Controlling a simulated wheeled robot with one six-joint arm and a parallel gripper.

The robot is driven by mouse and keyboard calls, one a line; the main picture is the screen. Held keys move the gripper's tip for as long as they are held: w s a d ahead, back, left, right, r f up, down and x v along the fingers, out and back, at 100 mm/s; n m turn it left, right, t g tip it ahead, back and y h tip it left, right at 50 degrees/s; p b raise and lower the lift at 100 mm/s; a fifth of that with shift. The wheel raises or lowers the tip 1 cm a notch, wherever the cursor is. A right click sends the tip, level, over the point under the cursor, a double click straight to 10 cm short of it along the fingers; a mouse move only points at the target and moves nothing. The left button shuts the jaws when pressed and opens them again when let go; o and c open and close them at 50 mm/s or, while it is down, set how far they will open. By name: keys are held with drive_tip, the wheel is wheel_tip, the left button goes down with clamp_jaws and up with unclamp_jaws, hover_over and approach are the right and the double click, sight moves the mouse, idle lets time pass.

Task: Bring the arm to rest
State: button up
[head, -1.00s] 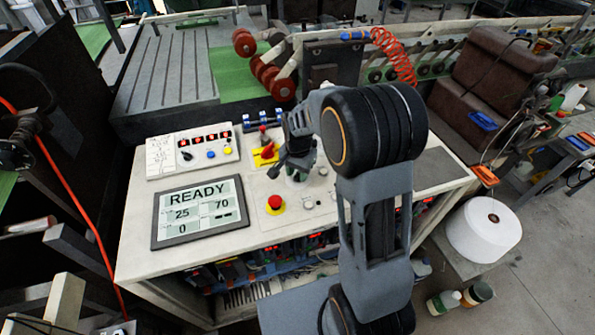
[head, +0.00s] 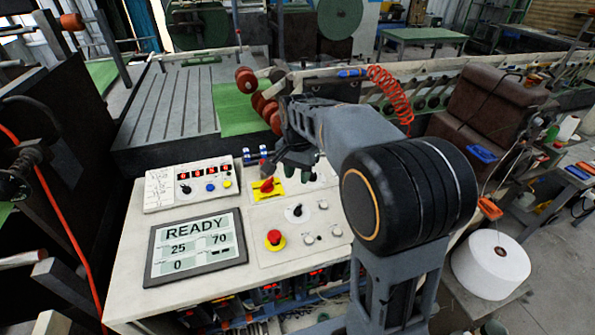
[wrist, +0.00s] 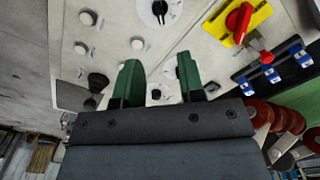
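My gripper (head: 292,166) hangs above the white control console (head: 125,300), near its back edge in the head view. Below the gripper are a black rotary knob (head: 297,211) and a red switch on a yellow plate (head: 267,187). The red switch also shows in the wrist view (wrist: 238,20).
The console carries a display (head: 195,248) reading READY, a red stop button (head: 274,238) and a box with small buttons (head: 190,183). Red rollers (head: 266,105) and a coiled red hose (head: 392,95) stand behind. A white thread cone (head: 491,265) is at right.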

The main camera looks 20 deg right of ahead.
drive_tip(key=shift+r, duration=0.45)
drive_tip(key=s+n+t, duration=0.4)
drive_tip(key=s+n, duration=0.5)
drive_tip(key=s, duration=0.8)
drive_tip(key=shift+f, duration=0.35)
